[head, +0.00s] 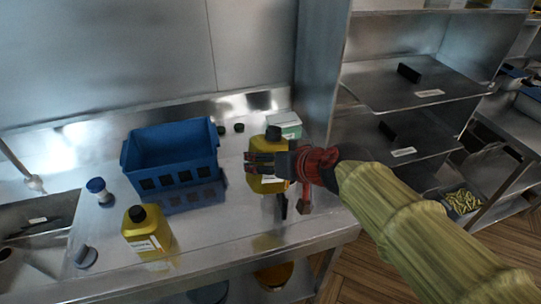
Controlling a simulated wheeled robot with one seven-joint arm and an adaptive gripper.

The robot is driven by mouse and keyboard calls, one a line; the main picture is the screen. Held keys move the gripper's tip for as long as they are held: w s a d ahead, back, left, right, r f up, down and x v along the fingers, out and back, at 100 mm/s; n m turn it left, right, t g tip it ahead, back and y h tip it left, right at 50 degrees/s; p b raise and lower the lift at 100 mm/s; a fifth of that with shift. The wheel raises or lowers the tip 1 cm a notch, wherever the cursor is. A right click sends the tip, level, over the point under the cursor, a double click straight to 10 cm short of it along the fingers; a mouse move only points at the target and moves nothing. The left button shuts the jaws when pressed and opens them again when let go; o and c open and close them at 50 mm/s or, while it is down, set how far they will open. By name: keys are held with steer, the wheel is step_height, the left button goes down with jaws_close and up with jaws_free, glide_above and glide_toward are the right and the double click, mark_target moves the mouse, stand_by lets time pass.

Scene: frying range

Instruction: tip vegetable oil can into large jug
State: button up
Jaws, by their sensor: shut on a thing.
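My gripper (268,164) is shut on a yellow can (274,146) with a black cap, at the right part of the steel counter. The can is upright; the gripper hides its middle. I cannot tell whether it stands on the counter or is held just above it. A second yellow can (148,238) with a black cap and a white label stands at the front left of the counter. The labels are too small to read, so I cannot tell which is vegetable oil. I cannot make out a large jug.
A blue crate (172,156) stands left of my gripper. A white and green box (284,124) stands behind the held can. A small blue-capped container (99,190) and a sink (35,228) are at left. Steel shelves (415,84) rise at right.

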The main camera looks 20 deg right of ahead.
mark_target(263, 176)
steer(key=shift+s+a+r+m+g+y+p, duration=0.35)
steer(key=shift+g+p, duration=0.25)
steer(key=shift+p, duration=1.25)
steer(key=shift+s+a+m+g+y+p, duration=0.45)
steer(key=shift+g+p, duration=0.35)
steer(key=shift+p, duration=1.5)
steer(key=shift+s+a+m+g+y+p, duration=0.2)
steer(key=shift+s+m+g+y+p, duration=0.45)
steer(key=shift+p, duration=1.65)
steer(key=shift+a+f+m+g+y+p, duration=0.25)
steer(key=shift+g+y+p, duration=0.3)
steer(key=shift+p, duration=0.85)
steer(key=shift+f+m+g+y+p, duration=0.1)
steer(key=shift+f+g+y+p, duration=0.35)
steer(key=shift+p, duration=0.95)
steer(key=shift+f+g+p, duration=0.1)
steer(key=shift+g+p, duration=0.35)
steer(key=shift+p, duration=0.3)
steer(key=shift+s+f+m+g+y+p, duration=0.1)
steer(key=shift+f+m+g+y+p, duration=0.35)
steer(key=shift+p, duration=0.45)
steer(key=shift+r, duration=0.1)
steer(key=shift+m+y+p, duration=0.25)
steer(key=shift+y+p, duration=0.05)
steer(key=shift+p, duration=0.1)
steer(key=shift+d+m+g+y+p, duration=0.1)
steer(key=shift+m+g+y+p, duration=0.3)
steer(key=shift+g+y+p, duration=0.65)
